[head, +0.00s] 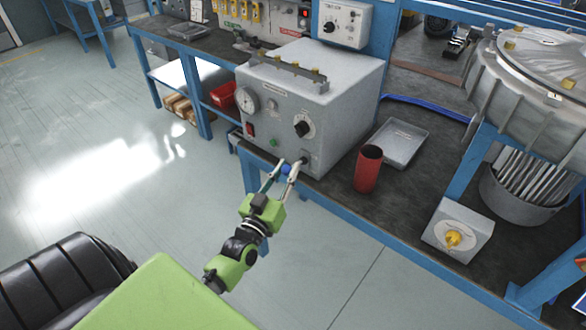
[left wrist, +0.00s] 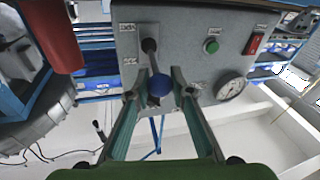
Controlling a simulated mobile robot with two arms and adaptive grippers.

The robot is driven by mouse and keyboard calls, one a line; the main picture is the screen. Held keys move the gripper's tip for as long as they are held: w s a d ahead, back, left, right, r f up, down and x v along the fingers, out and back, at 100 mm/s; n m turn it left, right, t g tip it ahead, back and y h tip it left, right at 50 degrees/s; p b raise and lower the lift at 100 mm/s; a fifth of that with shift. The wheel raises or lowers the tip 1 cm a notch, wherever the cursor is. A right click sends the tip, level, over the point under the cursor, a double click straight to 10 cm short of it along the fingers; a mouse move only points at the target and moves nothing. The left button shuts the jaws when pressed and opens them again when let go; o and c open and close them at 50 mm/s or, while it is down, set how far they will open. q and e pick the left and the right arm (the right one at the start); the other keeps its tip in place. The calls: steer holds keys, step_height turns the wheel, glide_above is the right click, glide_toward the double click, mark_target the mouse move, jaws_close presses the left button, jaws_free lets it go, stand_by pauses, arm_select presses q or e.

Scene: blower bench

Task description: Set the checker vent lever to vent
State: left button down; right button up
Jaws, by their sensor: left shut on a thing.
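The checker is a grey box (head: 345,100) at the front edge of the bench, with a gauge, a black dial, a red switch and a green button on its front. Its vent lever (left wrist: 151,50) has a dark stem and a blue ball end (left wrist: 160,84), which also shows in the head view (head: 286,169) low on the front's right side. My left gripper (head: 287,168) is shut on the lever's blue ball, with one finger on each side in the left wrist view (left wrist: 160,77). Small labels sit beside the lever, too small to read. My right gripper is not in view.
A red cylinder (head: 368,169) and a grey tray (head: 399,143) stand right of the checker. A grey box with a yellow knob (head: 458,234) and a large metal housing (head: 530,75) are farther right. The floor left of the bench is clear.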

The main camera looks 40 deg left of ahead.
arm_select(q)
steer(key=shift+s+d+f, duration=0.1)
steer(key=shift+f, duration=0.85)
step_height(320, 180, down, 3)
steer(key=shift+r+b, duration=0.1)
steer(key=shift+b, duration=0.2)
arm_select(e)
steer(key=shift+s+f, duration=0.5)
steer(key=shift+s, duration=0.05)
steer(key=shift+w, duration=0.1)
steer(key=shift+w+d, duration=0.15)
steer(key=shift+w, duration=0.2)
